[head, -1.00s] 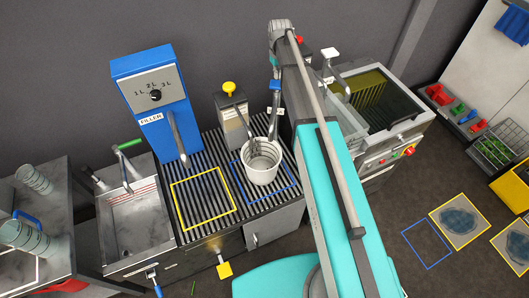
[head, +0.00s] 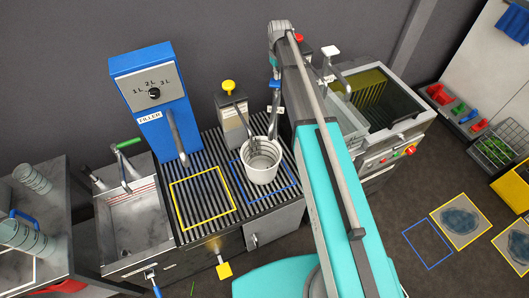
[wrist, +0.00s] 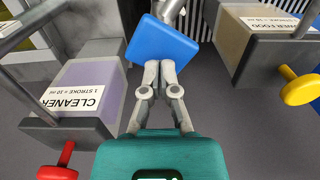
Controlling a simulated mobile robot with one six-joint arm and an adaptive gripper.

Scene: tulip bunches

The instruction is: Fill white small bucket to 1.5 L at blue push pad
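The white small bucket (head: 261,172) stands upright on the slatted rack, inside the blue outlined square. Dark marks show on its inner wall; I cannot tell a liquid level. The blue push pad (wrist: 162,42) is straight ahead of my gripper (wrist: 160,66) in the wrist view. My fingers are together and empty, with their tips at the pad's near edge; I cannot tell whether they touch it. In the head view the blue pad (head: 275,88) shows beside my arm, above the bucket, and my gripper is hidden.
A cleaner dispenser (wrist: 82,95) with a red knob (wrist: 57,172) is left of my gripper. A box with a yellow knob (wrist: 299,90) is right. A blue filler (head: 150,90) with a dial and spout stands behind the empty yellow square (head: 203,232). A sink (head: 135,220) is farther left.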

